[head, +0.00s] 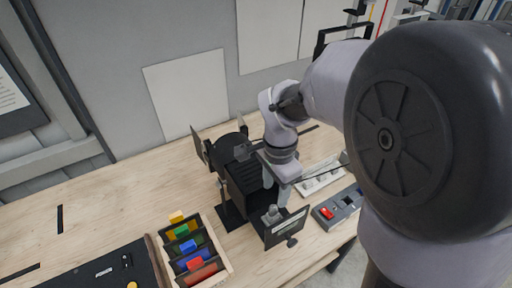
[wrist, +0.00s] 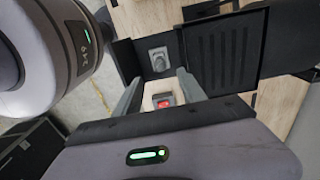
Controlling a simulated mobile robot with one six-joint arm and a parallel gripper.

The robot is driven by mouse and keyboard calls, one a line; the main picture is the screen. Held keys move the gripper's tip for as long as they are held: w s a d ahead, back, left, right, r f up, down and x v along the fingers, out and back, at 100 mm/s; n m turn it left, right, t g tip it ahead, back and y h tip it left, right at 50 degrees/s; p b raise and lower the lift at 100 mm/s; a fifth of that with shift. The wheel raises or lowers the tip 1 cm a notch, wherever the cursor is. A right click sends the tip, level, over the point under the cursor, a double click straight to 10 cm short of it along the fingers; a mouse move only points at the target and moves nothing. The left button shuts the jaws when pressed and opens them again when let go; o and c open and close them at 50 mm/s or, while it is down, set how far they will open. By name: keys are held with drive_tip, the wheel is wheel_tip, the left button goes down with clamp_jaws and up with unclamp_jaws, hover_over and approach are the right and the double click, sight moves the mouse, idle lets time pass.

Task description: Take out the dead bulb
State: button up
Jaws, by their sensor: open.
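A black lamp housing (head: 243,180) stands on the bench, with its hinged back panel (head: 287,227) swung open towards me. A small grey bulb (head: 271,214) stands at the open panel, and I cannot tell its condition. In the wrist view the bulb (wrist: 158,60) shows beyond the fingertips, against dark panelling beside the ribbed housing (wrist: 222,52). My gripper (head: 276,192) is open and empty, pointing down beside the housing just above the bulb. In the wrist view its two fingers (wrist: 158,88) stand apart with nothing between them touching.
A grey switch box (head: 340,208) with a red switch and a white power strip (head: 320,178) lie right of the lamp. A wooden box (head: 222,262) of coloured filters stands at the front left, beside a black case (head: 100,270). The bench's left part is mostly clear.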

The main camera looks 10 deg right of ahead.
sight(274, 206)
wheel_tip(274, 206, down, 11)
drive_tip(key=shift+b, duration=1.1)
clamp_jaws()
drive_tip(key=c, duration=0.7)
unclamp_jaws()
clamp_jaws()
drive_tip(key=shift+r, duration=0.1)
drive_tip(key=shift+r+p, duration=1.8)
drive_tip(key=shift+r, duration=0.65)
